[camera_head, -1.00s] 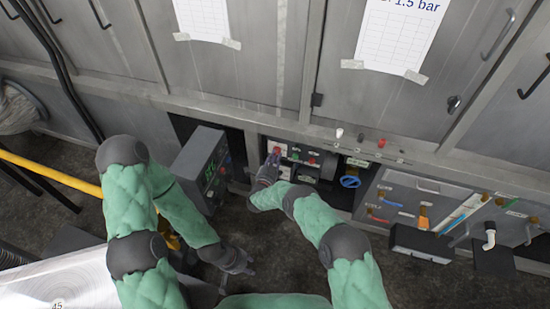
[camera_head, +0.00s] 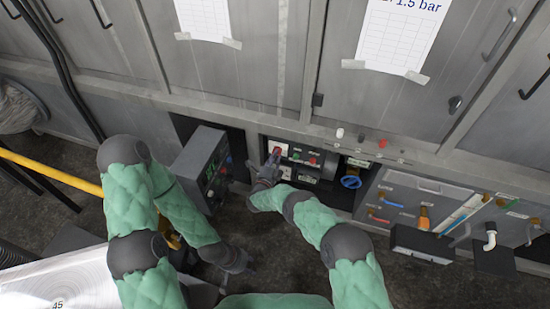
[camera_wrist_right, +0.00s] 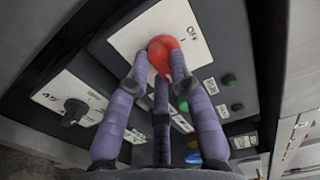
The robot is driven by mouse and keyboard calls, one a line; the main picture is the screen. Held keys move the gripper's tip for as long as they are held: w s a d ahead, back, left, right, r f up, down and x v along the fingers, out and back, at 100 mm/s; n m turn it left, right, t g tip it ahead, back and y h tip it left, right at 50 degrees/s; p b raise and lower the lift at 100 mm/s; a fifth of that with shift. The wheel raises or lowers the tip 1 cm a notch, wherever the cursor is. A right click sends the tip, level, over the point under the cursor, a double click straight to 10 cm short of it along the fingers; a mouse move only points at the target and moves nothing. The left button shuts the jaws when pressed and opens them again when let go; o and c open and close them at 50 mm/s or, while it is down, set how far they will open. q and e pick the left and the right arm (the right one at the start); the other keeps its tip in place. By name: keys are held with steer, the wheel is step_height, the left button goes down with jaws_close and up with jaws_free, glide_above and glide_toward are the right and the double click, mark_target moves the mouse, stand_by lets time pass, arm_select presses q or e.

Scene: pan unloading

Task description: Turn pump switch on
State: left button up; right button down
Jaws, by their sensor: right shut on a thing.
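The pump switch, a red rotary knob (camera_wrist_right: 172,52) on a white plate (camera_wrist_right: 135,40) marked "OFF" and "I", shows in the right wrist view. It sits on a dark control panel (camera_head: 291,152), left part, in the head view. My right gripper (camera_wrist_right: 163,78), with purple-wrapped fingers, is shut on the red knob, its fingertips around the knob's near side. In the head view my right gripper (camera_head: 268,168) reaches up to the panel and partly covers the knob. My left gripper (camera_head: 247,266) hangs low, away from the panel; its fingers are too dark to read.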

stand_by(0.5)
steer(key=c, duration=1.1)
jaws_free()
steer(key=v, duration=1.2)
